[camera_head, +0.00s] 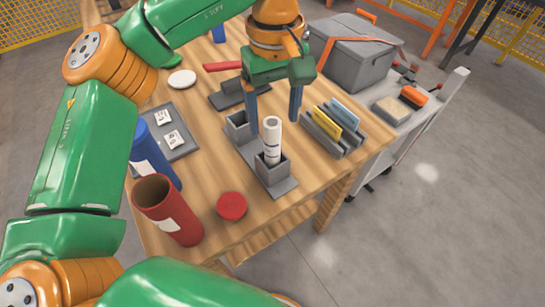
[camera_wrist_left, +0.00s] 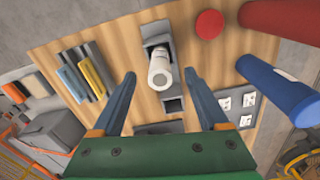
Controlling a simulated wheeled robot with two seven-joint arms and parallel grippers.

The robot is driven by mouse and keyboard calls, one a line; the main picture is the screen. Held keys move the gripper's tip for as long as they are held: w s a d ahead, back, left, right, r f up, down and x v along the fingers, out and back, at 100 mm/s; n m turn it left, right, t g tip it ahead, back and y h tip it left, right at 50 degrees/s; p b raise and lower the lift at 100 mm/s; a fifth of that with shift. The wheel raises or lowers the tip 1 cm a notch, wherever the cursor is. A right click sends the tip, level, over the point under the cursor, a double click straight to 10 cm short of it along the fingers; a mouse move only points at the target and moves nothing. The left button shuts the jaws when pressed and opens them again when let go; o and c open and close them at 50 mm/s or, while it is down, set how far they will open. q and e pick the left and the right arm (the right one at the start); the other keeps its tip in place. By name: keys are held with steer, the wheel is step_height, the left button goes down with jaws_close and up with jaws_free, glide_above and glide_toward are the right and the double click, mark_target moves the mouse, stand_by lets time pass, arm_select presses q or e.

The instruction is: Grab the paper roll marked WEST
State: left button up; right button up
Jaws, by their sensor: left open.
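A white paper roll (camera_head: 272,141) stands upright in the front cup of a grey two-cup holder (camera_head: 282,188) on the wooden table. Its small dark marking is too small to read. The roll also shows nearly end-on in the left wrist view (camera_wrist_left: 160,70). The holder's other cup (camera_head: 238,127) looks empty. My left gripper (camera_head: 274,124) is open, pointing down above the holder, with its blue fingers apart. In the left wrist view its fingertips (camera_wrist_left: 159,75) lie on either side of the roll's top, without visible contact. My right gripper is in neither view.
A red tube (camera_head: 167,210), a blue tube (camera_head: 155,155) and a red lid (camera_head: 231,206) stand left of the holder. A rack with yellow and blue cards (camera_head: 336,127) is close on the right. A grey case (camera_head: 355,60) sits on a cart behind.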

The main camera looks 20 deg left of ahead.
mark_target(272, 140)
arm_select(q)
steer(key=shift+w+f, duration=0.15)
steer(key=shift+f, duration=0.55)
steer(key=f, duration=0.4)
steer(key=f+p, duration=0.1)
steer(key=f, duration=0.1)
steer(key=shift+w+a+f, duration=0.3)
steer(key=shift+w+a, duration=0.05)
steer(key=shift+a, duration=0.05)
jaws_close()
